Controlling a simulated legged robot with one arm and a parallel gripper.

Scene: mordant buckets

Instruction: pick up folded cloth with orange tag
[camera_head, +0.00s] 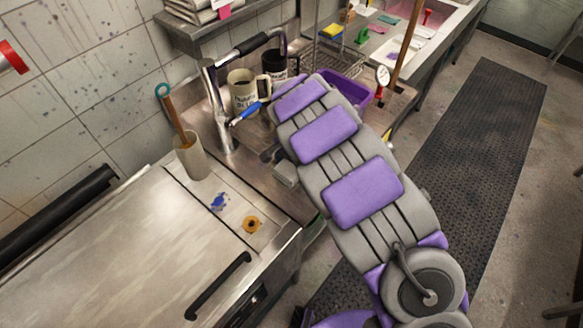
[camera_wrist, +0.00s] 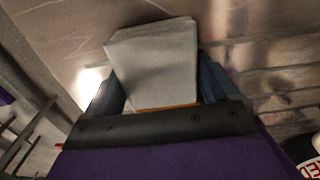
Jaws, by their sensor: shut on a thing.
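A pale grey folded cloth (camera_wrist: 155,60) is between the two blue-grey fingers of my gripper (camera_wrist: 162,85) in the wrist view. An orange strip (camera_wrist: 167,108), likely its tag, shows at the cloth's near edge, next to the dark palm. The fingers are shut on the cloth, one on each side. A shiny metal surface lies behind it; I cannot tell whether the cloth touches it.
A cream mug (camera_head: 243,96), a faucet (camera_head: 215,105) and a utensil crock (camera_head: 192,158) stand near my arm. A purple bin (camera_head: 357,92) is beyond it. A dark floor mat (camera_head: 470,150) lies clear at right.

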